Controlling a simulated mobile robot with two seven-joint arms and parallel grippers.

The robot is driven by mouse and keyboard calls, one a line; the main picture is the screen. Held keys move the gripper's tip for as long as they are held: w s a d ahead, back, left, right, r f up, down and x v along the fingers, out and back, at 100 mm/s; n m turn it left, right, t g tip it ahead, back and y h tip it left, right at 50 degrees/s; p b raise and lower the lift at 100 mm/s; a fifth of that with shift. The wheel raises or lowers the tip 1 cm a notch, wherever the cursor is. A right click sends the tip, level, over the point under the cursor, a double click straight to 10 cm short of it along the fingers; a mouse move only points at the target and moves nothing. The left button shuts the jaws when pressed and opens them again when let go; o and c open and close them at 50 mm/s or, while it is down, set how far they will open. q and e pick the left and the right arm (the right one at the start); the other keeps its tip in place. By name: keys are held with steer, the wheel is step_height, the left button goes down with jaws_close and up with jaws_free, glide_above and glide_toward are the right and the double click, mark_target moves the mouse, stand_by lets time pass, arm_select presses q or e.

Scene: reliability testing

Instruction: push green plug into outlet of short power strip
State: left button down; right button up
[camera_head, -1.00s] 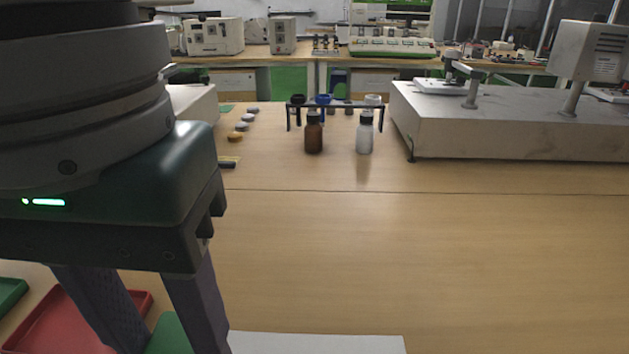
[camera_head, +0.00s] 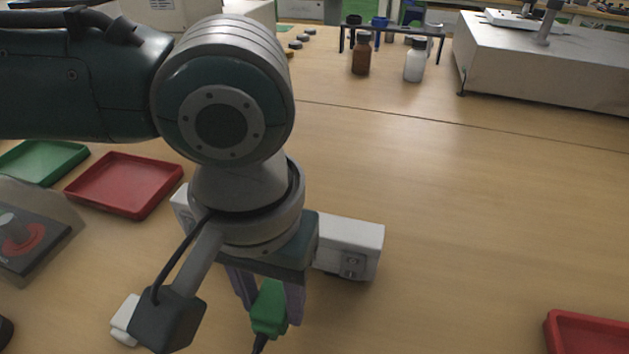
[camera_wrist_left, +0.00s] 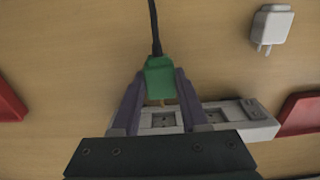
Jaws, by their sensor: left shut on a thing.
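My left gripper (camera_head: 269,302) is shut on the green plug (camera_head: 268,312), whose dark cord trails away from the strip. The plug also shows between the fingertips in the left wrist view (camera_wrist_left: 160,76), its metal prongs facing the white power strip (camera_wrist_left: 250,122). The prongs show short of the outlet face there; the height gap is hard to judge. In the head view the strip (camera_head: 350,238) lies behind my gripper, which hides its middle; one outlet shows at its right end. My right gripper is not in view.
A white plug (camera_head: 126,320) lies loose at lower left. Red (camera_head: 128,182) and green (camera_head: 45,160) trays lie left, and another red tray (camera_head: 590,335) lower right. The table's right middle is clear.

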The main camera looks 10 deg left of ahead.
arm_select(q)
steer(key=shift+w+d+f+b, duration=0.1)
steer(key=shift+w+f+b, duration=0.4)
steer(key=shift+w+b, duration=0.35)
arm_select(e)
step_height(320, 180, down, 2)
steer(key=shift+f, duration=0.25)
arm_select(q)
steer(key=shift+w+r, duration=0.1)
steer(key=shift+r, duration=0.05)
steer(key=shift+w, duration=0.55)
steer(key=shift+r+p, duration=0.1)
steer(key=shift+p, duration=0.9)
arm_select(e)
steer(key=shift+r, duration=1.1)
arm_select(q)
steer(key=shift+w, duration=0.7)
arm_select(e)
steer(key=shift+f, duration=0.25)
arm_select(q)
steer(key=shift+p, duration=0.65)
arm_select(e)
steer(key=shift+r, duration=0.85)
arm_select(q)
steer(key=shift+w+d, duration=0.1)
steer(key=shift+w, duration=0.45)
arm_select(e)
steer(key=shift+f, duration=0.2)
